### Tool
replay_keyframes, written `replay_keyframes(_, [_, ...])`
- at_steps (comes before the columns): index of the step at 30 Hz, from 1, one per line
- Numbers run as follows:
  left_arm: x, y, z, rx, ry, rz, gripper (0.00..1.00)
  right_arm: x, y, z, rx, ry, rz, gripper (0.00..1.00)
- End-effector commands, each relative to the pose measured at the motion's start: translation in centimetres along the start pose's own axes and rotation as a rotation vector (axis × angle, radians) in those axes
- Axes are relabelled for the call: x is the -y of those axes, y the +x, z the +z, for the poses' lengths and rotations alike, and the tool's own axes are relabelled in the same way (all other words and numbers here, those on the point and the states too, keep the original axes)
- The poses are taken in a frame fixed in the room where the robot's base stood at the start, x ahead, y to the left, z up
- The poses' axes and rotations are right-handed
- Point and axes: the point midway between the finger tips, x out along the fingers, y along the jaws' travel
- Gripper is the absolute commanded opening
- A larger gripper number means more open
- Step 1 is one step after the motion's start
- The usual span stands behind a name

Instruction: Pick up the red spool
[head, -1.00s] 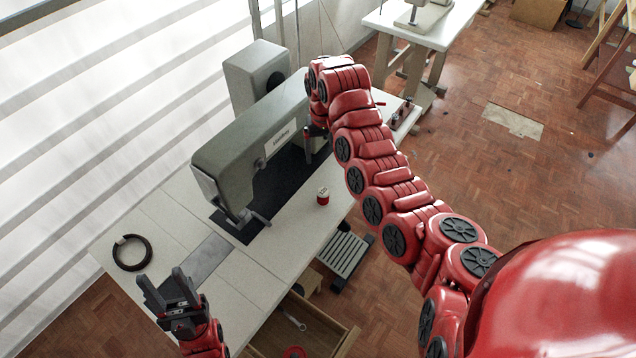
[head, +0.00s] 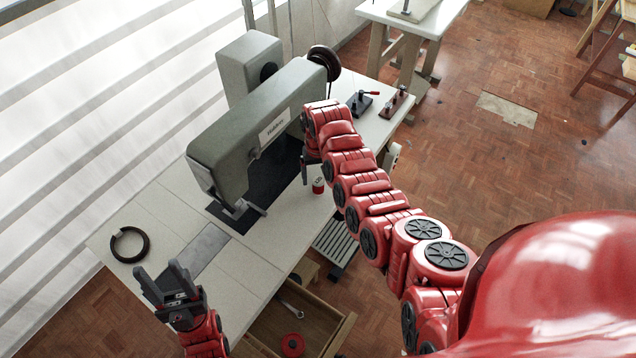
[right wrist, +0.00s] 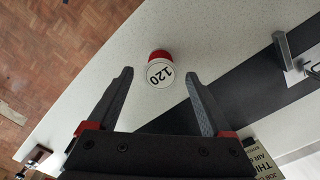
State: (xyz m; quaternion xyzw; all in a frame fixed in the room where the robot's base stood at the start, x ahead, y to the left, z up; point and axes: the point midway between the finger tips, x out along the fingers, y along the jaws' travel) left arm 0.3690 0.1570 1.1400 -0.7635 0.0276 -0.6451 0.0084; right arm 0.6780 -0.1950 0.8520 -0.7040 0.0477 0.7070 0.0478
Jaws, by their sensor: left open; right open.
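The red spool (head: 318,186) stands on the white sewing table (head: 270,250), right of the machine's dark bed plate. It has a white top marked 120, which shows in the right wrist view (right wrist: 160,70). My right gripper (head: 307,174) is open and empty beside the spool, just left of it in the head view. In the right wrist view the spool lies ahead of the two parted fingers (right wrist: 160,90), between their lines and not gripped. My left gripper (head: 162,278) is open and empty over the table's front left corner.
The grey-green sewing machine (head: 225,145) stands close left of my right gripper. A dark ring (head: 130,245) lies at the table's left. A drawer (head: 325,335) stands open below, holding a red round item (head: 292,344).

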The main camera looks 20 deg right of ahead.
Motion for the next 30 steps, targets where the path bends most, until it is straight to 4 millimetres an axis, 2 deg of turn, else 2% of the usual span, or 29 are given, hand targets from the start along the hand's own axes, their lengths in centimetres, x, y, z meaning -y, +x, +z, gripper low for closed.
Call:
replay_keyframes(3, [0.1, 1.1, -0.2, 0.000, 0.000, 0.000, 0.50, 0.1, 1.0, 0.3, 0.004, -0.001, 0.001, 0.84])
replay_keyframes(10, [0.0, 0.8, -0.1, 0.000, 0.000, 0.000, 0.50, 0.1, 2.8, 0.0, -0.003, -0.001, 0.002, 0.84])
replay_keyframes(20, [0.0, 0.8, -0.1, 0.000, 0.000, 0.000, 0.50, 0.1, 3.2, 0.1, -0.002, 0.000, 0.001, 0.84])
replay_keyframes(23, [0.0, 0.8, -0.1, 0.000, 0.000, 0.000, 0.50, 0.1, 3.2, 0.1, -0.002, 0.000, 0.001, 0.70])
replay_keyframes(30, [0.0, 0.8, -0.1, 0.000, 0.000, 0.000, 0.50, 0.1, 3.2, 0.0, -0.003, 0.000, 0.001, 0.26])
